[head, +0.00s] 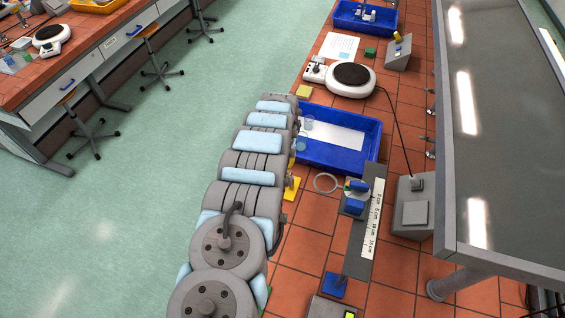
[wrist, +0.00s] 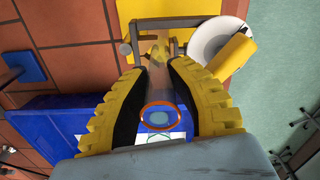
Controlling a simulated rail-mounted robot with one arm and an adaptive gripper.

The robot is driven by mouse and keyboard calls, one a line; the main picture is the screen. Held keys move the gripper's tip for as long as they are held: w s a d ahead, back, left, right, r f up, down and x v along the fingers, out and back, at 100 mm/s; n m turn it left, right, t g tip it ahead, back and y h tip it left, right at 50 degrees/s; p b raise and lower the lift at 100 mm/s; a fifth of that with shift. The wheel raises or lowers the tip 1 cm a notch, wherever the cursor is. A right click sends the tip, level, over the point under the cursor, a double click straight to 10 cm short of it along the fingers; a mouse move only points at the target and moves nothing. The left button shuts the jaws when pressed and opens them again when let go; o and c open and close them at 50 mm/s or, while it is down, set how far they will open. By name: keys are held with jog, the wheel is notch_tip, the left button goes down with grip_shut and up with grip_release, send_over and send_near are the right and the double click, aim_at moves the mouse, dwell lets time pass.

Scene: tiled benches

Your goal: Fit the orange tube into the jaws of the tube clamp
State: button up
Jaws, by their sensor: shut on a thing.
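The orange tube (wrist: 159,88) looks see-through, with an orange rim facing the camera in the wrist view. My gripper (wrist: 163,68) has yellow ribbed fingers with black pads, and they are shut on the tube from both sides. The tube clamp (wrist: 180,22) appears to be the grey bracket with yellow parts just beyond the fingertips. The tube's far end overlaps it in the picture; I cannot tell whether it is between the jaws or only in front of them. In the head view my arm hides the gripper, and a yellow base (head: 292,188) shows beside it.
A blue tray (head: 345,170) with a white sheet and a clear cup (head: 308,123) lies right of my arm. A hotplate (head: 350,79), a ruler plate (head: 371,225) and a grey box (head: 414,213) stand on the tiled bench. A glass-fronted hood (head: 505,130) bounds the right side.

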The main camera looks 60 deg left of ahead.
jog(key=shift+f+b, duration=0.75)
jog(key=shift+f, duration=0.45)
jog(key=o, duration=0.9)
jog(key=shift+r, duration=0.15)
notch_tip(320, 180, up, 12)
dwell(0.5)
jog(key=shift+d, duration=0.1)
dwell(0.4)
